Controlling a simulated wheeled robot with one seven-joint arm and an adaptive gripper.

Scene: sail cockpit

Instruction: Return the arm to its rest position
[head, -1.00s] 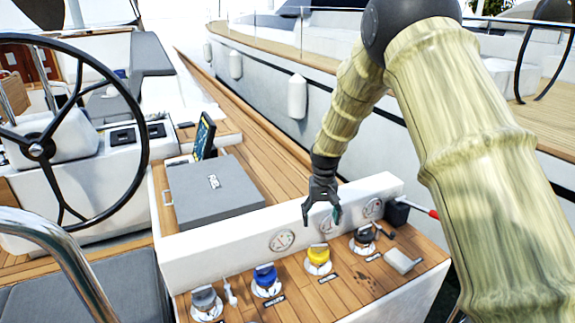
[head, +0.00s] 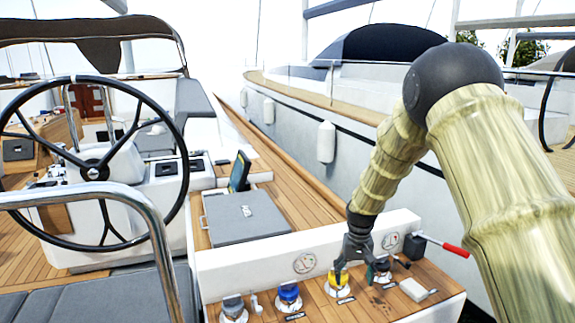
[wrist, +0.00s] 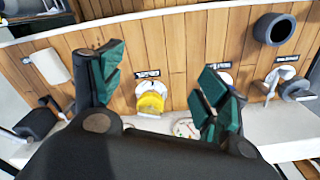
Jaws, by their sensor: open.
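In the head view my gripper (head: 356,272) points down over the wooden ledge, in front of the gauge wall and close to the yellow knob (head: 338,281). In the wrist view my gripper (wrist: 160,68) shows two dark fingers with green pads, spread wide apart. The yellow knob (wrist: 150,103) appears in the gap between them, and nothing is held. Whether a finger touches anything cannot be told. My arm is still reached forward and down over the cockpit side.
The ledge holds a blue knob (head: 289,295), a grey knob (head: 233,307), a white block (head: 413,289) and a red-tipped lever (head: 455,249). A wheel (head: 95,172) and steel rail (head: 150,215) stand left. A neighbouring boat (head: 350,185) lies beyond. Air above the ledge looks clear.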

